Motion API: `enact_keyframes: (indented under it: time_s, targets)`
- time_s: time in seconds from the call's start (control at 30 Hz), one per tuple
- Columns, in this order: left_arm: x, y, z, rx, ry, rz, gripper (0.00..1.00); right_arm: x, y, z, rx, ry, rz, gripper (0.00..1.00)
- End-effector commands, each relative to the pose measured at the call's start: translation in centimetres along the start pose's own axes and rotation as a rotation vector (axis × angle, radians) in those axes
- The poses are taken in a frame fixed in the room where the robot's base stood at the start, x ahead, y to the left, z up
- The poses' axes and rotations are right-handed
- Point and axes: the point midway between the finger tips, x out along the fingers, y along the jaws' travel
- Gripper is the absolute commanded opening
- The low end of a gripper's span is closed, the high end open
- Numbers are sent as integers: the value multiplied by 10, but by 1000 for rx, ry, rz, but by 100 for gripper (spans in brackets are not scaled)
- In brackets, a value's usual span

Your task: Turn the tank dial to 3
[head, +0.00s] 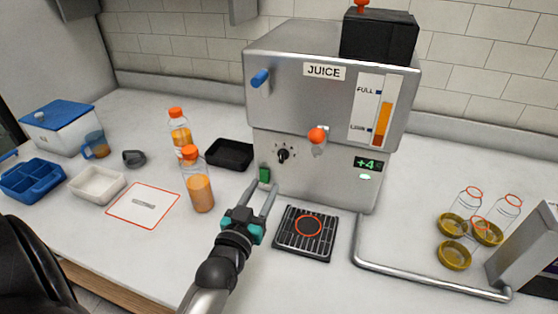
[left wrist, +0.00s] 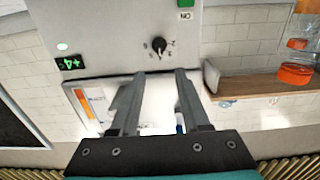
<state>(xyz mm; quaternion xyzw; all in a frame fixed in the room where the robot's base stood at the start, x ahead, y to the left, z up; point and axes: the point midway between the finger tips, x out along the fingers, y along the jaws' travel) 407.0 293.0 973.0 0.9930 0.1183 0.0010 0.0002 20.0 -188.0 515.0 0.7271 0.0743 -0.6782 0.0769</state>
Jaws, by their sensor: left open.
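The steel juice machine (head: 325,135) stands against the back wall. Its black dial (head: 283,153) is on the lower left of the front, with small marks around it that are too small to read; it also shows in the left wrist view (left wrist: 158,45). A green switch (head: 264,174) sits below and left of the dial. My left gripper (head: 262,190) is open and empty, low in front of the switch and apart from the dial. In the left wrist view its fingers (left wrist: 157,76) point toward the dial. My right gripper is not in view.
A black drip grate (head: 290,248) lies right of my left gripper. Two orange juice bottles (head: 198,185) and a black tray (head: 229,153) stand to the left.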

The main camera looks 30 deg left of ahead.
Motion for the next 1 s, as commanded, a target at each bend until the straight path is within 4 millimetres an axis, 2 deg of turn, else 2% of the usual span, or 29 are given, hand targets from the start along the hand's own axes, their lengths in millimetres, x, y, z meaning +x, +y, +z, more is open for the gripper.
enact_keyframes:
  time_s: [0.33,0.6,0.8,1.0]
  targets:
    - [55,0,0,0,1,0,46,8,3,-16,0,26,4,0]
    - [93,0,1,0,0,0,46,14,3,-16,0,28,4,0]
    - [108,0,1,0,-2,0,46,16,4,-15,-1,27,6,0]
    - [111,0,0,1,-2,0,46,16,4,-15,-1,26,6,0]
